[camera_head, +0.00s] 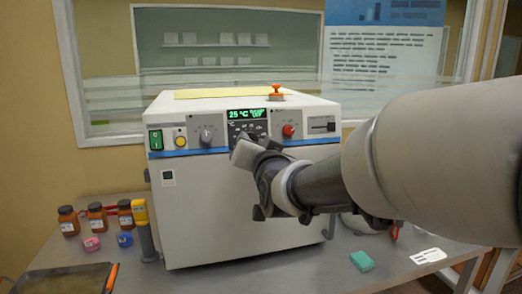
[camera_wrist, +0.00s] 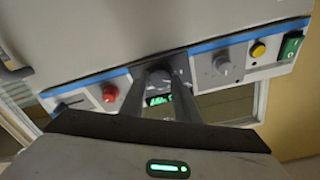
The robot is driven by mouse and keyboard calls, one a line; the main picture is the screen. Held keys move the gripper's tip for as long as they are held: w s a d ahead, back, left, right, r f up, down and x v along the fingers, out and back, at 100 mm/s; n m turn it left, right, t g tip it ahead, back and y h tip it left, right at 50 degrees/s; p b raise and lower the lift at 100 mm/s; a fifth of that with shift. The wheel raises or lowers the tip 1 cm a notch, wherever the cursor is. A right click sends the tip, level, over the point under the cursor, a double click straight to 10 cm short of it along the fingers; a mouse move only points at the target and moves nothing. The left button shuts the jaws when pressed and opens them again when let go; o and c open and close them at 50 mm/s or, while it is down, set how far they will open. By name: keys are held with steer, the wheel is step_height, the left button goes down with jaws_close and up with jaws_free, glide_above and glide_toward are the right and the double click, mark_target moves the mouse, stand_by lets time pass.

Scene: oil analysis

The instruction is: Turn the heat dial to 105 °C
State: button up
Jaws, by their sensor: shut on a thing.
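The white heating unit (camera_head: 215,205) stands on the bench, with its control panel along the upper front. Its display (camera_head: 248,115) reads 25 °C in green, with smaller text to the right. My gripper (camera_head: 243,147) is at the panel just below the display and hides the dial there. In the wrist view, where the panel appears upside down, my gripper (camera_wrist: 160,78) has its two dark fingers on either side of a dark dial (camera_wrist: 157,77), shut on it. The dial's pointer and scale are too small to read.
Another grey knob (camera_head: 207,133), a yellow button (camera_head: 181,141) and a green switch (camera_head: 156,139) are left of the dial. A red knob (camera_head: 288,131) is to its right. Brown bottles (camera_head: 97,218) stand on the bench at left. A teal block (camera_head: 361,261) lies front right.

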steer(key=shift+a+r+m+g+h+p, duration=0.15)
steer(key=shift+m+g+h+p, duration=0.35)
steer(key=shift+m, duration=3.2)
steer(key=shift+r+m+g+h+p, duration=0.1)
steer(key=shift+m+g+h+p, duration=0.4)
steer(key=shift+m, duration=3.2)
steer(key=shift+a+r+m+g+h+p, duration=0.15)
steer(key=shift+m+g+h+p, duration=0.35)
steer(key=shift+m, duration=3.2)
steer(key=o, duration=1)
steer(key=shift+o, duration=0.2)
steer(key=shift+d, duration=0.1)
